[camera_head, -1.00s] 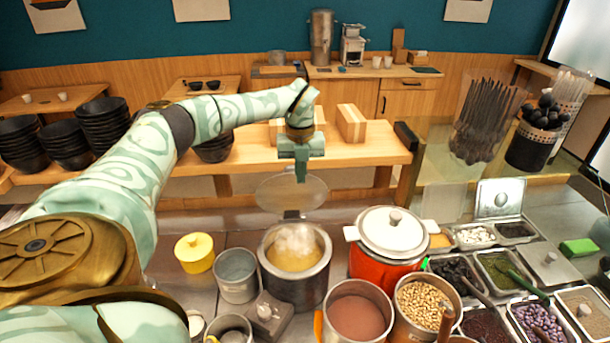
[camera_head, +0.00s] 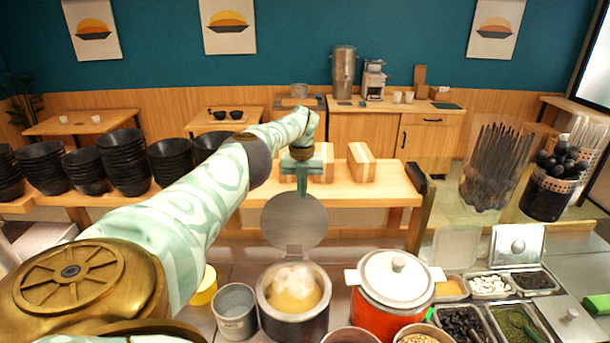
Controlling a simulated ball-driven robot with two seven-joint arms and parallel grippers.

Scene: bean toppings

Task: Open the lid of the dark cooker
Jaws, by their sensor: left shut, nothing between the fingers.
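The dark cooker (camera_head: 306,322) stands on the metal counter, with yellowish food and pale steam showing inside. Its round grey lid (camera_head: 294,221) stands raised behind the pot, joined by a hinge piece at the pot's back rim. My left gripper (camera_head: 302,191) is shut and empty, pointing down just at the lid's upper edge. I cannot tell whether the fingertips touch the lid. My right gripper is not in view.
A red pot with a white lid (camera_head: 396,278) stands right of the cooker, and a grey metal pot (camera_head: 235,310) stands left. A yellow container (camera_head: 203,288) is partly behind my arm. Stacked black bowls (camera_head: 124,160) line the shelf behind.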

